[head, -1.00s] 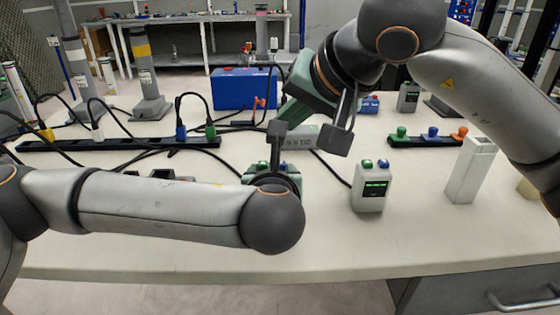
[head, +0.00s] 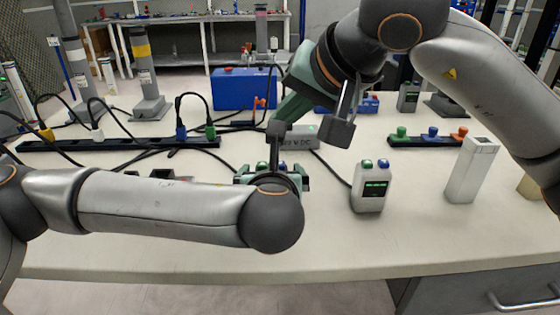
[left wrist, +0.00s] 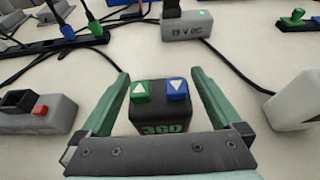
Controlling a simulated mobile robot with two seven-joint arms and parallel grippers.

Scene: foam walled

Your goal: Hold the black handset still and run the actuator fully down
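The black handset (left wrist: 160,118) stands on the table in the left wrist view. It has a green up-arrow button (left wrist: 140,90), a blue down-arrow button (left wrist: 177,89) and a green "360" readout. My left gripper (left wrist: 158,76) is open, one green finger on each side of the handset with visible gaps. In the head view my left arm hides most of the handset; its button tops show between the fingers (head: 272,166). My right gripper (head: 284,112) is above and behind it, pointing down-left; its tips are partly covered. Columns stand at the back left, one yellow-banded (head: 143,75); which is the handset's actuator is unclear.
A grey handset (head: 371,190) and a pale upright block (head: 471,172) stand to the right. A power box (left wrist: 187,27) lies behind the black handset. A black socket rail (head: 120,144) with cables runs behind on the left. The front table strip is clear.

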